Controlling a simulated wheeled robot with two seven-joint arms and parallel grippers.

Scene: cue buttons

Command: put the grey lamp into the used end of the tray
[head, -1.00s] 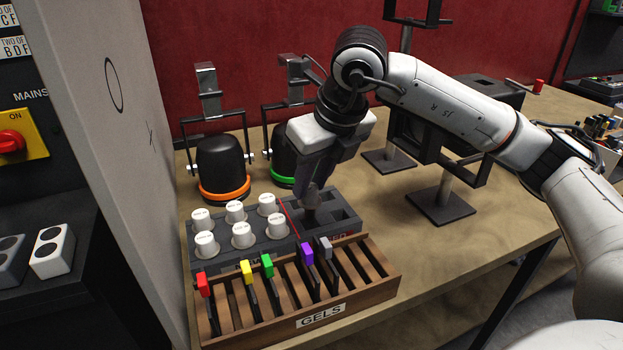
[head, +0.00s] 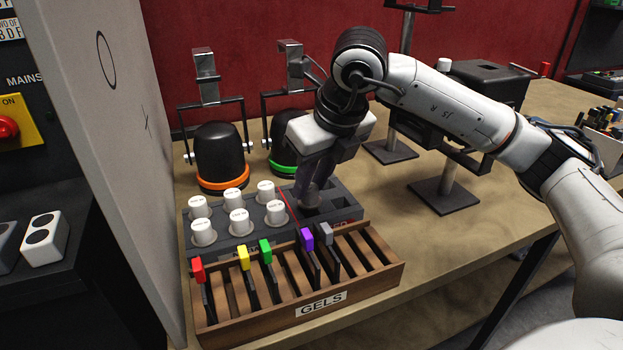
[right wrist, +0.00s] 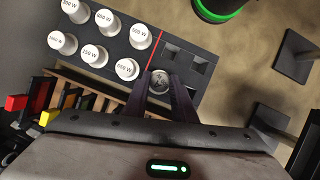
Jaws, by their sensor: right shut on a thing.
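My right gripper (head: 312,192) points down over the right part of the dark grey tray (head: 225,258). It is shut on the grey lamp (right wrist: 159,82), which shows round end up between the fingertips in the right wrist view. In the head view the fingers largely hide the lamp, low at the tray just right of the red line (right wrist: 155,50). I cannot tell whether it is fully seated in a socket. The used end, right of the line, shows empty square sockets (right wrist: 200,57). My left gripper is not in view.
Several white lamps (head: 238,222) stand left of the red line. A wooden GELS rack (head: 375,285) with coloured tabs stands in front. Black spotlights with an orange (head: 222,183) and a green ring (head: 284,170) stand behind. A pale panel (head: 110,150) rises at left.

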